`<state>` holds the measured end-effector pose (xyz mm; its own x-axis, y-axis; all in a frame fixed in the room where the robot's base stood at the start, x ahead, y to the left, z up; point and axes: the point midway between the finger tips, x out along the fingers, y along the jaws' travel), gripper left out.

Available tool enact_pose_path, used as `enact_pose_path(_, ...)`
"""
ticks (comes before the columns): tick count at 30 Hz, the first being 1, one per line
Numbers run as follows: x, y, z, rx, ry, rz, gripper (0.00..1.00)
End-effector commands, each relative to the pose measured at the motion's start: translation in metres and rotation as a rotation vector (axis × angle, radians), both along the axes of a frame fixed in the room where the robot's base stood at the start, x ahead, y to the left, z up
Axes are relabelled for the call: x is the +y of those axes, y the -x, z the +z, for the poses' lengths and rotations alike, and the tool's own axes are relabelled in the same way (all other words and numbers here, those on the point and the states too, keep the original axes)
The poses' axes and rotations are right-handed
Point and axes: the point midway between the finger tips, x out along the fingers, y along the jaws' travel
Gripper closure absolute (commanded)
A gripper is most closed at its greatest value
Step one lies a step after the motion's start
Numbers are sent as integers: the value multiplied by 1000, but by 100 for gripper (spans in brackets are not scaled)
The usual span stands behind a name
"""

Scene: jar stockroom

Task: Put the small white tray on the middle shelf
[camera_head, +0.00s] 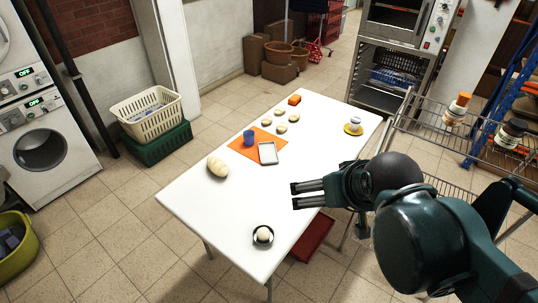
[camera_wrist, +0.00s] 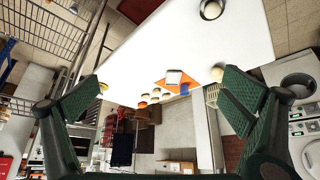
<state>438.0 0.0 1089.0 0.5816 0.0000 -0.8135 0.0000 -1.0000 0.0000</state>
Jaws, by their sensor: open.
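The small white tray (camera_head: 268,153) lies flat on the white table (camera_head: 215,222), partly on an orange mat (camera_head: 240,148) beside a blue cup (camera_head: 249,137). It also shows in the wrist view (camera_wrist: 173,77), on the mat. My gripper (camera_head: 294,195) is open and empty above the right part of the table, apart from the tray, which lies farther back and to the left. A wire shelf rack (camera_head: 440,133) stands at the right, with jars on its upper level. My arm hides part of its lower levels, so I cannot tell which shelf is the middle one.
A red tray (camera_head: 312,237) is below the table's right edge. The table's left front is clear.

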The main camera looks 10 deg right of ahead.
Motion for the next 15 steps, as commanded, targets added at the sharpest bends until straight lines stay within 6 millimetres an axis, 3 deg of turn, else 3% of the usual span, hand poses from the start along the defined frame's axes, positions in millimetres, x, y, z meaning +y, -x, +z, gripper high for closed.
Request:
enact_pose_path(8,0,-6,4,8,12,16,0)
enact_pose_path(15,1,-27,16,38,59,71,0)
